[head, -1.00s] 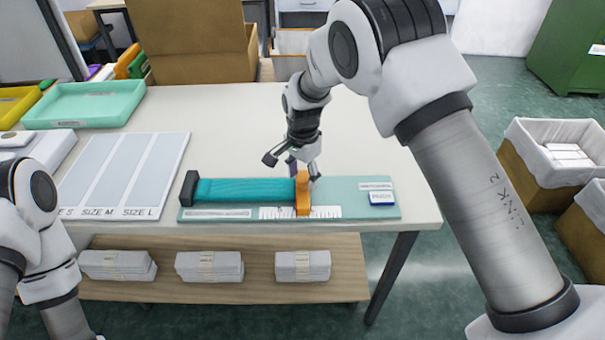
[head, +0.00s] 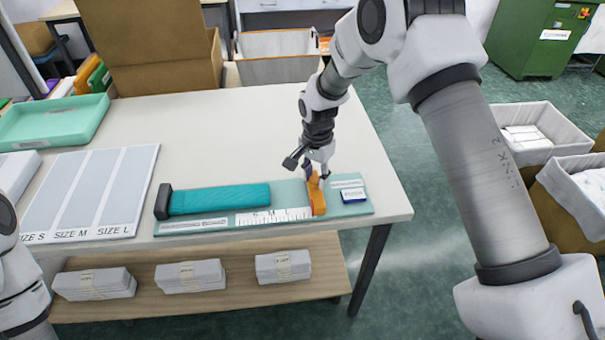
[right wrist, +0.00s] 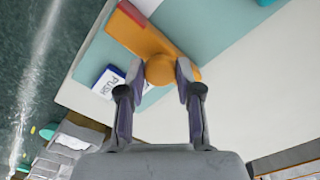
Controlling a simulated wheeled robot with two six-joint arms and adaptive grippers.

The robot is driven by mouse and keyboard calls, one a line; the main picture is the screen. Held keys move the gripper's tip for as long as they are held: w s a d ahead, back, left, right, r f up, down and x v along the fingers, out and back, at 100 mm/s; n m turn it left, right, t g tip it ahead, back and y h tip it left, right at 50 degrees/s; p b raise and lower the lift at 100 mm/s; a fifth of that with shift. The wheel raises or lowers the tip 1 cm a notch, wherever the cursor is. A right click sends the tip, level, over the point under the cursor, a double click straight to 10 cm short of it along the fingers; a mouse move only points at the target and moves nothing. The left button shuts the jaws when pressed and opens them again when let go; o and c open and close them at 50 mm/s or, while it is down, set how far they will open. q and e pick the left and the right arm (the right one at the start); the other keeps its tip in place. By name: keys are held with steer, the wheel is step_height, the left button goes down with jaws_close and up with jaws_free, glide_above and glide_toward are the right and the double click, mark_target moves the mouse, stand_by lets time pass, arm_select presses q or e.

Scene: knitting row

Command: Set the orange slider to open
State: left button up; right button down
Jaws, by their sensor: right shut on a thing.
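The orange slider (head: 317,198) stands upright on the pale teal board (head: 180,229), at the right end of the ruler scale (head: 275,216). A teal knitted band (head: 220,199) lies on the board to its left, with a gap between them. My right gripper (head: 315,173) is at the slider's far end. In the right wrist view, the two fingers of my right gripper (right wrist: 158,78) are shut on the round knob (right wrist: 159,70) of the orange slider (right wrist: 140,35). My left gripper is out of view.
A blue-and-white block (head: 353,195) sits on the board just right of the slider; its PUSH lettering shows in the right wrist view (right wrist: 106,83). A dark end block (head: 163,201) stands at the band's left end. The size chart (head: 92,190) lies left.

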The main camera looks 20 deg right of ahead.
steer(key=c, duration=0.8)
jaws_free()
steer(key=shift+d, duration=0.15)
steer(key=shift+o, duration=0.2)
steer(key=shift+d+f, duration=0.1)
steer(key=shift+d, duration=0.15)
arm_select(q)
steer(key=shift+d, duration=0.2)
arm_select(e)
step_height(320, 180, up, 12)
steer(key=shift+s, duration=0.1)
